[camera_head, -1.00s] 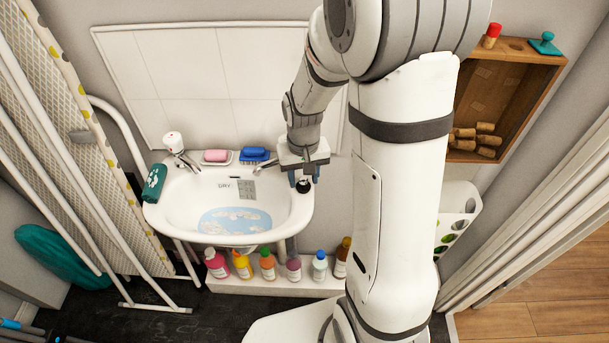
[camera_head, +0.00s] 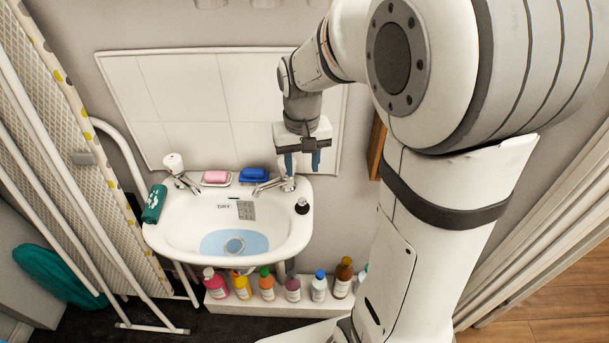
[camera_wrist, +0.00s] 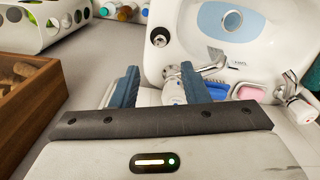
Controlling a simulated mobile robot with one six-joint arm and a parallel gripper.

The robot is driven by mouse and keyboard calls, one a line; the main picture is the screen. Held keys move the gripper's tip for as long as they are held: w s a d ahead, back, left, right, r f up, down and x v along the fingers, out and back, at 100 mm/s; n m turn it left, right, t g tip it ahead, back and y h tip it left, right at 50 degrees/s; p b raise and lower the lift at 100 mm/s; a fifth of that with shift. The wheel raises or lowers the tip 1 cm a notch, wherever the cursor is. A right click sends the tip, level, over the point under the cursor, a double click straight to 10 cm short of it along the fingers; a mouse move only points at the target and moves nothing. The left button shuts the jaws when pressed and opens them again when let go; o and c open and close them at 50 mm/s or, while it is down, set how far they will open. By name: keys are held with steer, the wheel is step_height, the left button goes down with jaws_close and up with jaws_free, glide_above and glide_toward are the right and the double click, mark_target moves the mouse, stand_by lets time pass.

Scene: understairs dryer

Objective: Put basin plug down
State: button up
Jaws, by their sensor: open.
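The basin plug (camera_head: 302,206), small and dark, sits on the right rim of the white basin (camera_head: 160,232). In the wrist view the plug (camera_wrist: 160,38) shows as a dark round piece with a pale centre on the rim corner. My gripper (camera_head: 302,164) is above the back right of the basin, apart from the plug. Its two blue fingers are spread with nothing between them, as the wrist view of the gripper (camera_wrist: 160,75) also shows. A round drain ring (camera_head: 234,246) shows in the blue patch of the basin floor.
Two taps (camera_head: 283,182) (camera_head: 178,172), a pink soap (camera_head: 215,177) and a blue brush (camera_head: 254,175) line the basin's back. A teal item (camera_head: 154,204) lies on the left rim. Several bottles (camera_head: 292,289) stand below. A wooden box (camera_wrist: 25,95) is left in the wrist view.

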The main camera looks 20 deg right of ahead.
steer(key=s+r+t, duration=0.2)
steer(key=s+r, duration=0.1)
steer(key=s, duration=1)
steer(key=shift+s+d+r+n, duration=0.2)
steer(key=shift+s+r+n, duration=0.1)
steer(key=shift+s+r, duration=0.1)
steer(key=shift+r+t+p, duration=0.3)
steer(key=shift+r+p, duration=0.5)
stand_by(0.5)
